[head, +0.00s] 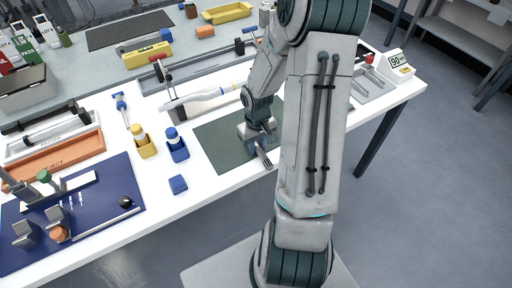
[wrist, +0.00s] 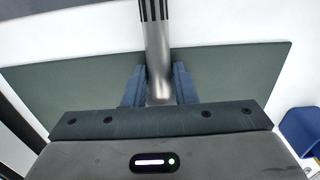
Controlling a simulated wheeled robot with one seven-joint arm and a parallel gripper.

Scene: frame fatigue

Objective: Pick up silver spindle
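The silver spindle (wrist: 158,45) is a smooth metal cylinder with a dark-striped end at the top of the wrist view. It runs between the two blue fingers of my gripper (wrist: 159,86), which sit against both its sides. In the head view my gripper (head: 259,143) points down over the dark green mat (head: 215,140), and the striped end of the spindle (head: 265,158) sticks out toward the table's front. The rest of the spindle is hidden by my gripper. I cannot tell whether it touches the mat.
A white bat-shaped tool (head: 205,100) lies behind the mat. A blue mat (head: 100,200) with metal parts is at the left. A scale (head: 398,66) stands at the right.

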